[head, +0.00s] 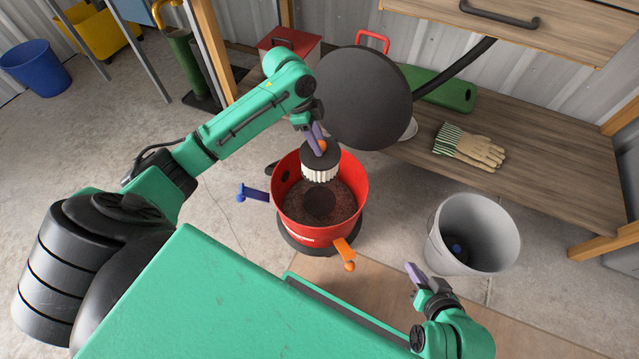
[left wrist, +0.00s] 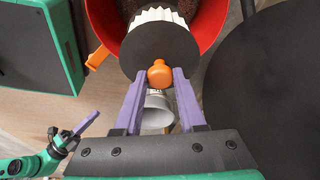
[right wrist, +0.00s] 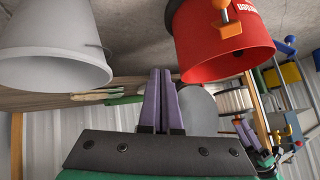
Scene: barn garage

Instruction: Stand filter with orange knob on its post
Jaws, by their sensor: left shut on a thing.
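The filter (head: 321,172) has white pleats, a black top disc and an orange knob (head: 322,146). It hangs roughly upright at the mouth of the red bucket (head: 330,236). My left gripper (head: 318,134) is shut on the orange knob; the left wrist view shows its purple fingers (left wrist: 159,76) on both sides of the knob (left wrist: 160,74). A dark round shape (head: 319,205) shows on the dirt in the bucket, below the filter; I cannot tell whether it is the post or a shadow. My right gripper (right wrist: 160,74) is shut and empty, outside the bucket at the lower right.
A large dark round lid (head: 364,98) stands behind the bucket. A grey bin (head: 472,235) with a small blue thing inside stands to the right. Gloves (head: 470,147) lie on the wooden shelf (head: 530,165). Blue (head: 254,195) and orange (head: 344,252) latches stick out from the bucket.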

